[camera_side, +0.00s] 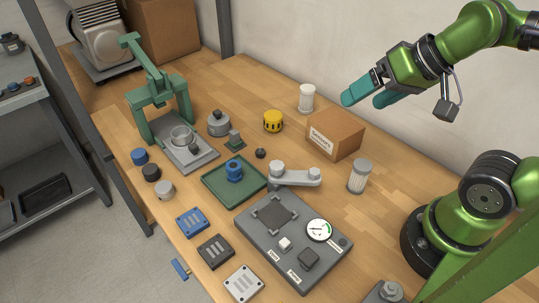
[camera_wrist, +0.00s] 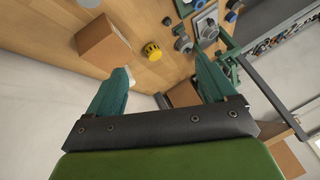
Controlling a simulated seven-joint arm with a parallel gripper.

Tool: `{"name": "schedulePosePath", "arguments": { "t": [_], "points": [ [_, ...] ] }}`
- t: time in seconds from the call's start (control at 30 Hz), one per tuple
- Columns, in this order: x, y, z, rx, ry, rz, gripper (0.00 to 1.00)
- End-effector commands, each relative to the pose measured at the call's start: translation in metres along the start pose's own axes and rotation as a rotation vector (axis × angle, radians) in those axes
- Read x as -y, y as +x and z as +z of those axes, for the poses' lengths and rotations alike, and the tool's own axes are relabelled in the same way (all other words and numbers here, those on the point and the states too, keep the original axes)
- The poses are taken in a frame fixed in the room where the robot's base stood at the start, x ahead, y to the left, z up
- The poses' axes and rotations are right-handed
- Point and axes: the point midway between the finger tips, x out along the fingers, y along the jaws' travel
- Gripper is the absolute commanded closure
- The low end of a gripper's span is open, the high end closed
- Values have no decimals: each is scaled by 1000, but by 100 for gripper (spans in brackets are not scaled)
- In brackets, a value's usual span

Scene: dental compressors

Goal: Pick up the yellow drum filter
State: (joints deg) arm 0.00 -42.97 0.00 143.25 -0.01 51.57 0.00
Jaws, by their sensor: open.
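The yellow drum filter (camera_side: 272,121) stands upright on the wooden bench, behind the green tray and to the left of a cardboard box. It has dark slots around its side. It also shows in the wrist view (camera_wrist: 153,51), above and between my fingers. My gripper (camera_side: 362,98) is raised above the back right of the bench, to the right of the drum filter and apart from it. Its two teal fingers are spread in the wrist view (camera_wrist: 160,80), with nothing held between them.
A cardboard box (camera_side: 336,134) and a white cylinder (camera_side: 306,98) stand close to the drum filter. A green press (camera_side: 160,105), a grey metal pot (camera_side: 219,123), a green tray (camera_side: 215,188) and a grey test plate with gauge (camera_side: 262,250) occupy the bench. Bare wood lies behind the drum filter.

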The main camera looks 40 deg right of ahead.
Motion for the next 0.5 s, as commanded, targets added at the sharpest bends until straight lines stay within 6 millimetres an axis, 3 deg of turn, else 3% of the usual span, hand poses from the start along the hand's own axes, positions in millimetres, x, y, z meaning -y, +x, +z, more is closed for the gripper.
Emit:
{"name": "schedulePosePath", "arguments": {
  "t": [0.23,0.5],
  "points": [
    [-2,19,-1,77,10,29,16],
    [11,67,-67,240,16,121,16]
  ]
}}
